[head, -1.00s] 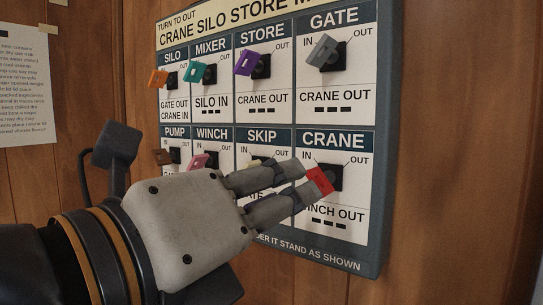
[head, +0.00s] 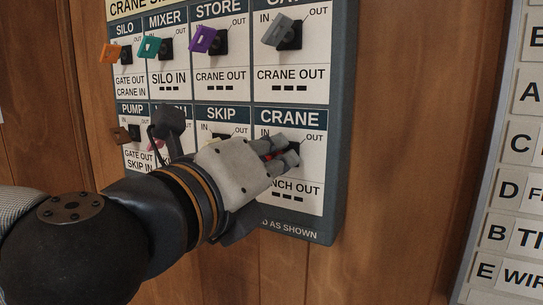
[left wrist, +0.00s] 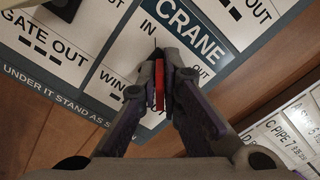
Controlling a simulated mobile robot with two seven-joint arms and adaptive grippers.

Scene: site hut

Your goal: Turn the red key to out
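The red key (head: 271,156) sits in the CRANE lock at the lower right of the key board (head: 346,100). Only slivers of it show in the head view, between the fingers of my left gripper (head: 283,152). In the left wrist view the red key (left wrist: 159,88) stands edge-on between the two fingertips of my left gripper (left wrist: 166,75), with a pad close against each side. The gripper looks shut on it. The CRANE label shows IN at upper left and OUT at upper right. The fingers hide the lock face, so I cannot tell which mark the key points to.
Orange (head: 111,53), teal (head: 149,47), purple (head: 203,40) and grey (head: 277,32) keys stand out from the upper row. A brown key (head: 121,135) is at PUMP. My arm covers much of WINCH and SKIP. A lettered board (head: 515,170) hangs at right, past bare wood wall (head: 420,130).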

